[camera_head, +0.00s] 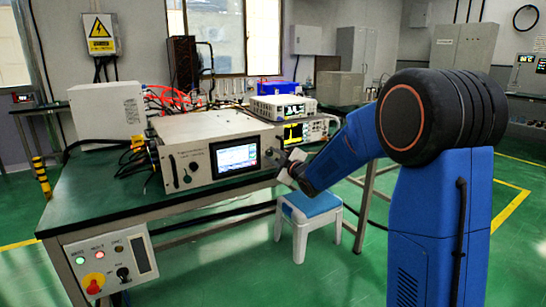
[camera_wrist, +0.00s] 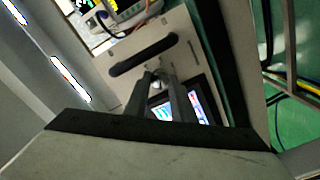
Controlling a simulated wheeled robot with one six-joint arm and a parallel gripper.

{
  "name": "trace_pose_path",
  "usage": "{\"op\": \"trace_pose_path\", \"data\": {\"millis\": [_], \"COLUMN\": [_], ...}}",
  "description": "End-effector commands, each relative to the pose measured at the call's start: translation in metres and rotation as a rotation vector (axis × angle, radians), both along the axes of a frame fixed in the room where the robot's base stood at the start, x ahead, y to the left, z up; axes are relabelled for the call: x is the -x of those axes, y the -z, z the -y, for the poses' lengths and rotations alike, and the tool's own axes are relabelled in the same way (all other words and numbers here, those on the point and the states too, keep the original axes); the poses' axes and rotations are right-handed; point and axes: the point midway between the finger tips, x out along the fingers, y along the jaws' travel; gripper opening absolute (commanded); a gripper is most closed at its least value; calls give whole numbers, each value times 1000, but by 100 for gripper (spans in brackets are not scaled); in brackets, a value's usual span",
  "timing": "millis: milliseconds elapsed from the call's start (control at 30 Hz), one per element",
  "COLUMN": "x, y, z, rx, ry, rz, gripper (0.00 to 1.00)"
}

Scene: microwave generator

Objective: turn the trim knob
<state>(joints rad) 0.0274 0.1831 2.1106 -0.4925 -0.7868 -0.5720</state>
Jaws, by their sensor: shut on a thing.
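The generator (camera_head: 205,140) is a light grey box with a lit screen (camera_head: 236,157) on its front, standing on the dark green bench. My gripper (camera_head: 282,167) reaches from the right to the right end of that front panel. In the wrist view, the two dark fingers of my gripper (camera_wrist: 160,75) are closed around a small round metallic knob (camera_wrist: 158,84) beside the screen, taken to be the trim knob. The fingers hide part of it. The lit screen also shows in the wrist view (camera_wrist: 196,97), partly behind a finger. In the head view the gripped knob is hard to make out.
A black handle (camera_wrist: 143,55) stands out from the panel close to the fingers. Other instruments (camera_head: 283,107) sit behind the generator. A control box (camera_head: 104,262) hangs at the bench's front left. A blue-topped stool (camera_head: 310,206) stands below my gripper.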

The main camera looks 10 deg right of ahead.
Motion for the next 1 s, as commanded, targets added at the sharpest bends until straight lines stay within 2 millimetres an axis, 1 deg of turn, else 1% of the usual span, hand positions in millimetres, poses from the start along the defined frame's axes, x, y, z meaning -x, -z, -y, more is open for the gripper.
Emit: {"op": "trace_pose_path", "data": {"millis": [333,367,400,667,767,867,1000], "x": [1,1,1,1,4,13,35], "y": [2,2,2,1,0,0,0], "z": [0,0,0,0,1,5,12], "rx": [2,2,2,1,1,1,0], "ry": [0,0,0,0,0,1,2], "rz": [-3,-3,-3,-1,-1,0,-1], "gripper": [0,27,30,30,30,30,30]}}
